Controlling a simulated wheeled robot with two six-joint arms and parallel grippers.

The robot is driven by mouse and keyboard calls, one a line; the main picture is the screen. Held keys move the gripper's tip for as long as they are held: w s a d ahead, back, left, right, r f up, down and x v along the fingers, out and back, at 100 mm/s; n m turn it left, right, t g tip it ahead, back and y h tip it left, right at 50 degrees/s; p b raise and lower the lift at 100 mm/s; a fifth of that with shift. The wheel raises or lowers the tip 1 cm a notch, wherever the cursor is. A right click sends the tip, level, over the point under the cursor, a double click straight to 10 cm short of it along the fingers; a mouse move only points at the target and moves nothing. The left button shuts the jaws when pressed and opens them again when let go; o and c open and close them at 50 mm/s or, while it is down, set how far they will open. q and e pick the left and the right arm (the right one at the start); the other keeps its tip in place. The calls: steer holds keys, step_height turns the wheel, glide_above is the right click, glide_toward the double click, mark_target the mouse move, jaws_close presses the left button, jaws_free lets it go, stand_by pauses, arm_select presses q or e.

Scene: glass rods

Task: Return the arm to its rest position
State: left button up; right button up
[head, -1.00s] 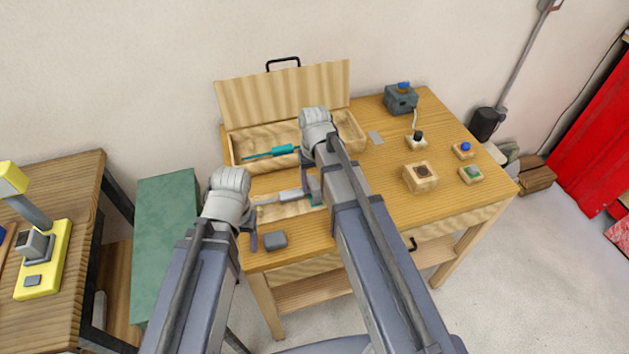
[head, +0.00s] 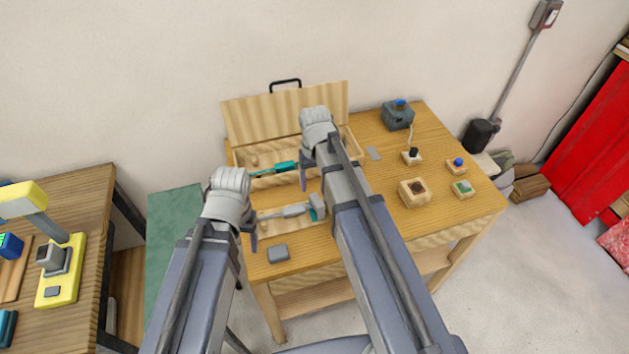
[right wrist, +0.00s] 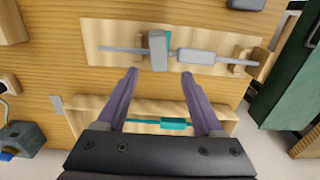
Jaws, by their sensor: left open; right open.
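My right gripper (head: 303,180) is open and empty above the wooden workbench (head: 365,222), between an open wooden case (head: 240,158) and a pale wooden board (head: 270,223). Its two spread purple-grey fingers also show in the right wrist view (right wrist: 159,78), with nothing between the tips. My left gripper (head: 253,242) hangs over the bench's left front edge. Its fingers are mostly hidden by its own wrist. A grey rod-like tool with a teal part (head: 295,210) lies on the board. A teal-handled tool (head: 283,168) lies in the case.
A grey block (head: 278,254) sits near the bench's front edge. A dark device (head: 397,117) and several small wooden blocks occupy the right side. A green cabinet (head: 172,235) stands left, beside another table (head: 75,200) with a yellow device (head: 62,275).

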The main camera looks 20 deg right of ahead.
steer(key=s+a+n+h, duration=0.1)
steer(key=s+a+n, duration=0.2)
steer(key=s+a, duration=0.7)
steer(key=s, duration=0.4)
steer(key=shift+s+a+f+b, duration=0.15)
steer(key=shift+a+f+b, duration=0.15)
steer(key=shift+f+b, duration=0.1)
stand_by(1.6)
